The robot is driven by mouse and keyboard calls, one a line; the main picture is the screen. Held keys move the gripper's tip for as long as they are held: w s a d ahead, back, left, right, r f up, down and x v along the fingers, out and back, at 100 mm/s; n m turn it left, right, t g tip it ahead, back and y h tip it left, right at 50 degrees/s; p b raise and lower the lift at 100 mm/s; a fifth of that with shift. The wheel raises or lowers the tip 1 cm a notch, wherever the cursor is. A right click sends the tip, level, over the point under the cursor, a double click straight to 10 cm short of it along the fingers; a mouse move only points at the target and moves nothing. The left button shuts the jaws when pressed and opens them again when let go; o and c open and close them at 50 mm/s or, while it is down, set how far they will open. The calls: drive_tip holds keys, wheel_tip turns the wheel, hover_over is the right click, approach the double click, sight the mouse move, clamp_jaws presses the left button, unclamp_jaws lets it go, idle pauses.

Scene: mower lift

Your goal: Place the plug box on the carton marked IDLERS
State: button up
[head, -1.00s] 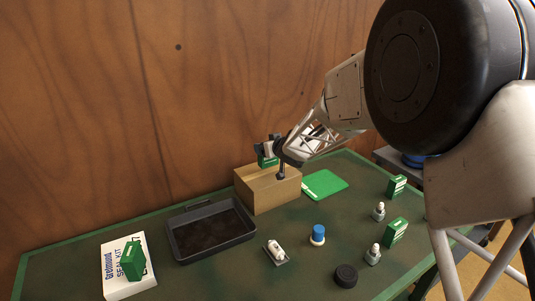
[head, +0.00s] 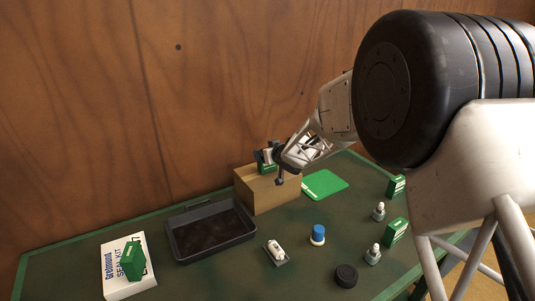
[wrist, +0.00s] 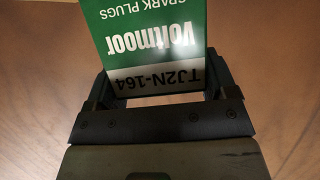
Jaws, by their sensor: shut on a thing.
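My gripper (head: 268,157) is shut on a green and white plug box (wrist: 150,35), printed Voltmoor spark plugs TJ2N-164. In the head view the plug box (head: 265,168) is over the top of a brown carton (head: 272,196), near its back edge. I cannot tell whether its bottom touches the carton. No IDLERS marking shows on the carton's visible sides. In the wrist view the box stands between the two fingers, with its print upside down.
A black tray (head: 176,243) lies left of the carton, and a white seal kit box (head: 115,282) with a green box (head: 133,261) on it is farther left. A green mat (head: 326,184), more green boxes (head: 394,231), spark plugs and a blue-capped bottle (head: 318,234) lie right and in front.

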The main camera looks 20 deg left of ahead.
drive_tip(key=shift+f, duration=0.3)
drive_tip(key=o, duration=1)
drive_tip(key=shift+c, duration=0.2)
drive_tip(key=shift+r, duration=0.15)
drive_tip(key=shift+s+d+r, duration=0.2)
drive_tip(key=shift+s+d, duration=0.05)
drive_tip(key=v, duration=1.1)
drive_tip(key=shift+s+d, duration=0.1)
drive_tip(key=shift+d, duration=0.05)
